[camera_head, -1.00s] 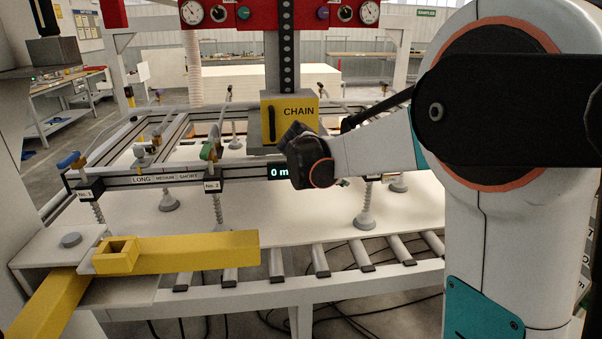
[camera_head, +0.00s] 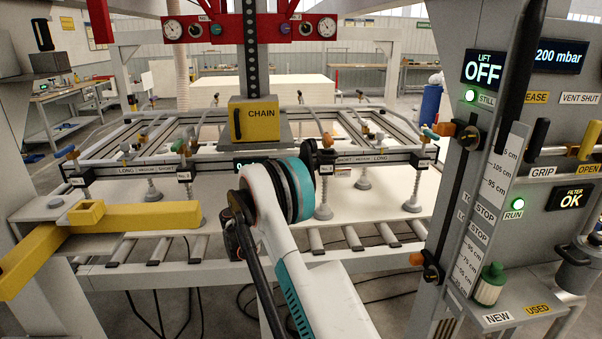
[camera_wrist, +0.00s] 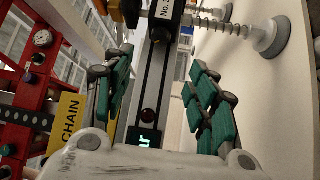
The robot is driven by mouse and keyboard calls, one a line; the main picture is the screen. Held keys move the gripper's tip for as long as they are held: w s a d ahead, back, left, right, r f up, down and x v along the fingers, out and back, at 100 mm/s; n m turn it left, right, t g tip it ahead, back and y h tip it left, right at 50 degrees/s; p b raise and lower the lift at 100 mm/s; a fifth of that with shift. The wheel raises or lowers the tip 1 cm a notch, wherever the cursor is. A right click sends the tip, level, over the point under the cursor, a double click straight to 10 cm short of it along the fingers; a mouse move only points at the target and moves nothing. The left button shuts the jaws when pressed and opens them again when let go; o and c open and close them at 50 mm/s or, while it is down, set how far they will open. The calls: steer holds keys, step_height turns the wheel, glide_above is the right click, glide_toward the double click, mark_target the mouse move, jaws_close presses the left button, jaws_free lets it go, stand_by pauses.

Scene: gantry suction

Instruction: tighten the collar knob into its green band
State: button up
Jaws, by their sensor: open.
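An upper black collar (camera_head: 468,138) with an orange knob (camera_head: 446,129) sits on the vertical rail of the right panel. A lower black collar (camera_head: 433,273) with an orange knob (camera_head: 416,259) sits further down the rail. Which collar is meant, and its green band, I cannot make out. My gripper (camera_wrist: 160,68) is open and empty in the wrist view, its teal-padded fingers apart in front of the black beam. In the head view my arm hides most of it, and it is well left of both collars.
The yellow CHAIN box (camera_head: 254,118) hangs over the beam, close to my arm. A yellow bar (camera_head: 135,217) lies at left. The panel has a STOP scale (camera_head: 484,213) and valve handles.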

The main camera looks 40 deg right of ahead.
steer(key=b+x, duration=0.3)
steer(key=x, duration=1)
steer(key=shift+d, duration=0.3)
steer(key=shift+w+f, duration=0.1)
steer(key=shift+c, duration=0.4)
steer(key=c, duration=1)
steer(key=shift+f+b, duration=0.1)
steer(key=shift+b, duration=0.2)
